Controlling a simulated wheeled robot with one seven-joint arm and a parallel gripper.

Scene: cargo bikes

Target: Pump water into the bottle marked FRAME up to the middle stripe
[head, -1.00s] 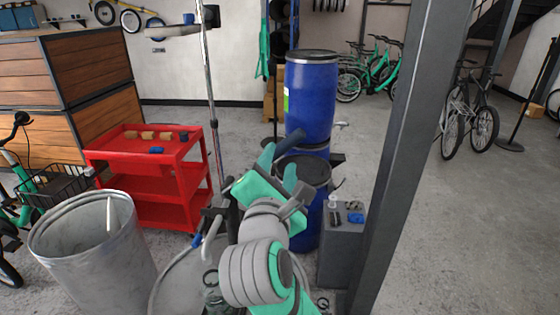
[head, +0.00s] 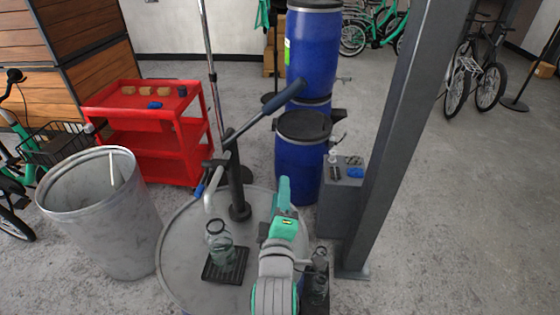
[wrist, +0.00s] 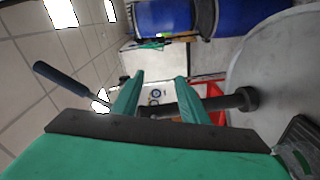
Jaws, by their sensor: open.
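A hand pump (head: 236,180) stands on a pale drum (head: 180,262). Its lever slants up to the right to a dark blue-grey grip (head: 289,97). A clear bottle (head: 222,254) stands on a black drip tray (head: 213,272) near the pump's spout (head: 209,184). No FRAME mark, stripe or water level can be read on it. My gripper (head: 284,190) is open and empty, right of the pump column, apart from the lever. In the wrist view the pump column (wrist: 228,102) shows beyond my open fingers (wrist: 158,95), and the lever grip (wrist: 58,78) lies left of them.
Another clear bottle (head: 318,288) stands at the right, partly behind my arm. Blue barrels (head: 300,165) stand behind. A grey box (head: 340,205) with small items and a steel post (head: 385,160) are at right. A metal bin (head: 100,215) and red cart (head: 150,140) are at left.

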